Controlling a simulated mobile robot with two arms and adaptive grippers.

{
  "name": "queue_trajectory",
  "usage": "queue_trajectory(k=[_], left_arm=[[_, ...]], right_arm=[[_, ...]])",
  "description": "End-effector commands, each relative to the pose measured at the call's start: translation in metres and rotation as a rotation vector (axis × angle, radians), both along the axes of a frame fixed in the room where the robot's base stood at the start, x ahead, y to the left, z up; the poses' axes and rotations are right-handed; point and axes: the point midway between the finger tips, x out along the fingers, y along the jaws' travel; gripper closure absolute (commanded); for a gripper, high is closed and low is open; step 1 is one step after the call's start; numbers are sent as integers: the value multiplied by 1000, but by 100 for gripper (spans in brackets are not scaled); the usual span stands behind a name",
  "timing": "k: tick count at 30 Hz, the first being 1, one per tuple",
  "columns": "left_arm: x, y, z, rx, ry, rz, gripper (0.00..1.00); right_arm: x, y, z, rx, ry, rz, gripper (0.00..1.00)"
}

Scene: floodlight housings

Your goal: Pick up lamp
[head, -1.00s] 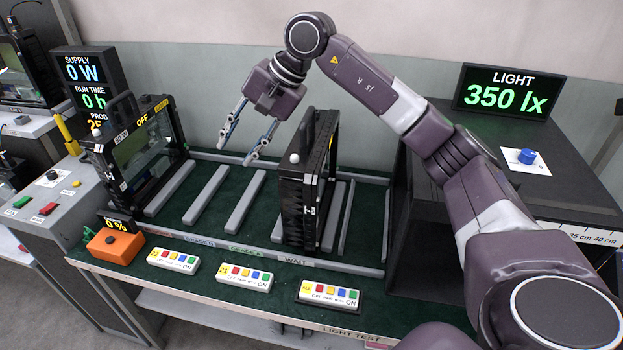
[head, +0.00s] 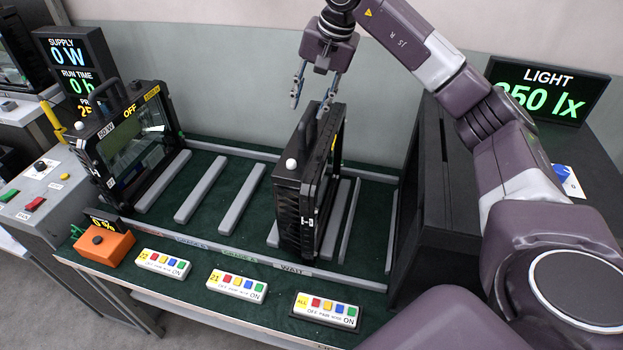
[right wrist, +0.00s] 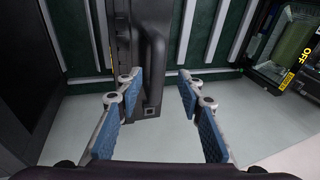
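A black lamp (head: 290,212) stands upright on edge in the rack at the WAIT label, with a handle on top. A second black lamp (head: 104,170), marked OFF, stands at the rack's left end. My right gripper (head: 310,100) is open and points down over the first lamp's handle. In the right wrist view, this lamp's handle (right wrist: 153,65) lies ahead, in line with the gap between the open fingers (right wrist: 157,92). I cannot tell whether the fingertips touch the lamp. My left gripper is not in view.
Grey rails (head: 242,198) on the green bench leave empty slots between the lamps. A large black box (head: 440,190) stands close on the right. Several remotes (head: 237,286) and an orange box (head: 104,247) lie along the front. A wall rises behind.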

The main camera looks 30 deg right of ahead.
Motion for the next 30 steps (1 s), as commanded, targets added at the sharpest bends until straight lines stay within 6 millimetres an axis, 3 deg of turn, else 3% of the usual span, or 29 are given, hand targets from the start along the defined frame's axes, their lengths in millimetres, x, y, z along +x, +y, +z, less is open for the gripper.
queue_trajectory(k=[3, 10, 17, 30], left_arm=[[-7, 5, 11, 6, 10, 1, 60], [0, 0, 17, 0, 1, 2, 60], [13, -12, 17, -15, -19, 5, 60], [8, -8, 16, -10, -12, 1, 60]], right_arm=[[4, -3, -14, 0, 6, -1, 65], [12, -2, -39, 1, 4, 0, 65], [13, -2, -41, 1, 1, -1, 65], [13, -2, -44, 1, 1, -1, 65]])
